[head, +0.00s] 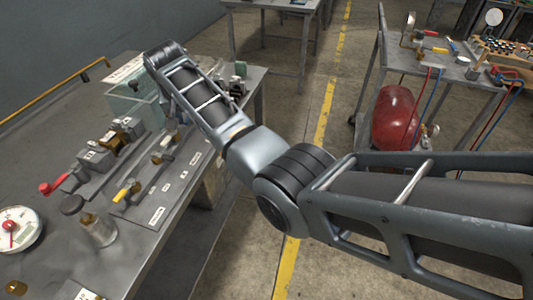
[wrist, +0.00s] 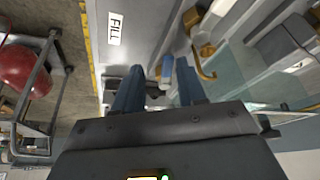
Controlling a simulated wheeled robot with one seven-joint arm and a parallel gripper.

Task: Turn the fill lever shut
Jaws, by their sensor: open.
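My gripper (wrist: 158,68) is open in the wrist view, with its two dark blue fingers apart. A small blue-ended piece (wrist: 167,66), which looks like the fill lever's handle, shows between the fingertips. I cannot tell whether either finger touches it. A white FILL label (wrist: 114,28) lies on the grey plate just beyond the left finger. Dark fitting parts show low between the fingers, partly hidden by the gripper. In the head view my arm reaches over the bench's far end, and it hides the gripper and the fill lever.
A grey plate (head: 152,212) carries a yellow-handled lever (head: 125,192). A red handle (head: 53,185), a glass jar (head: 99,229) and a dial gauge (head: 18,231) are nearer. A clear box (head: 130,104) stands close to my arm. A yellow hook-shaped part (wrist: 204,64) is right of the fingers.

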